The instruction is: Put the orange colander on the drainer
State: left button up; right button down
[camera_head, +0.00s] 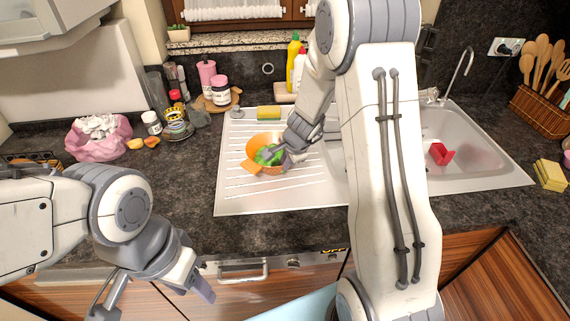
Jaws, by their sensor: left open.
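The orange colander (256,143) is on the drainer (243,196), the ribbed steel surface left of the sink. Something green (266,156) shows inside the colander. My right gripper (283,155) reaches down at the colander's right side, and its fingers overlap the colander in the picture. I cannot tell whether they are closed on its rim or only beside it. The arm hides part of the drainer and the sink. My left gripper (153,298) is open and empty, low in front of the counter's edge, away from the colander.
The sink basin (468,153) holds a red object (440,154). A yellow sponge (268,113) lies at the drainer's back edge. A pink bowl (98,143), jars and bottles stand at the back left. The front left of the drainer is clear.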

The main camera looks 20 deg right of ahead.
jog(key=shift+f, duration=0.15)
jog(key=c, duration=1.1)
grip_release()
